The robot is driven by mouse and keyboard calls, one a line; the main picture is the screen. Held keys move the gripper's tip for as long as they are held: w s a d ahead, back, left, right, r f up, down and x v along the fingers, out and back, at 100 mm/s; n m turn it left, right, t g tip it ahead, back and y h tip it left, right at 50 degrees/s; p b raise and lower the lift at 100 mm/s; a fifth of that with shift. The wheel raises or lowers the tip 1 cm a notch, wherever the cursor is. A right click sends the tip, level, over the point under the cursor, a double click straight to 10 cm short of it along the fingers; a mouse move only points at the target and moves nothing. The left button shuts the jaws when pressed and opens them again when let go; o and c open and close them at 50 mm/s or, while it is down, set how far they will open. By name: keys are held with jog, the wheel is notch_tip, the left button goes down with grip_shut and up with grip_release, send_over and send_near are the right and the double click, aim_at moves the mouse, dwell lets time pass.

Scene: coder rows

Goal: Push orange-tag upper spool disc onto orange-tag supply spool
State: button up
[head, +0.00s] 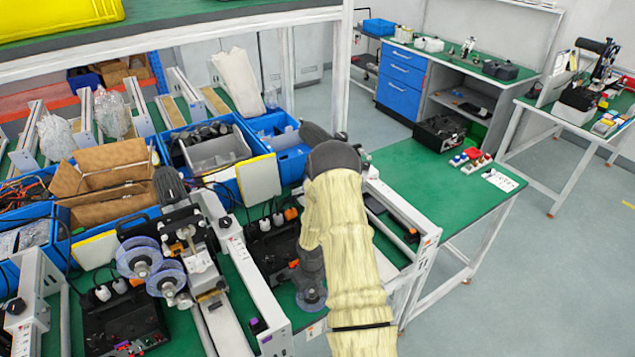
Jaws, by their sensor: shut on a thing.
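My arm, in a cream sleeve, reaches in from the bottom right, and its dark wrist bends down over the green bench. My gripper (309,277) is at the lower end, partly hidden by the sleeve. It is shut on a clear bluish spool disc (312,300), held low by the right-hand coder. The fingertips are too small to make out. Whether the disc touches a spool below cannot be told. Small orange parts (291,214) show on the coder behind the arm; I cannot tell which is the orange tag. The orange-tag supply spool is not clearly visible.
Another coder (180,250) at left carries clear spool discs (139,258). White rails (255,290) run between the coders. Blue bins (215,150) and an open cardboard box (105,175) stand behind. The green bench top (430,180) to the right is mostly clear.

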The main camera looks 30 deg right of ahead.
jog(key=shift+r+p, duration=1.85)
jog(key=shift+r, duration=0.7)
jog(key=shift+f, duration=0.1)
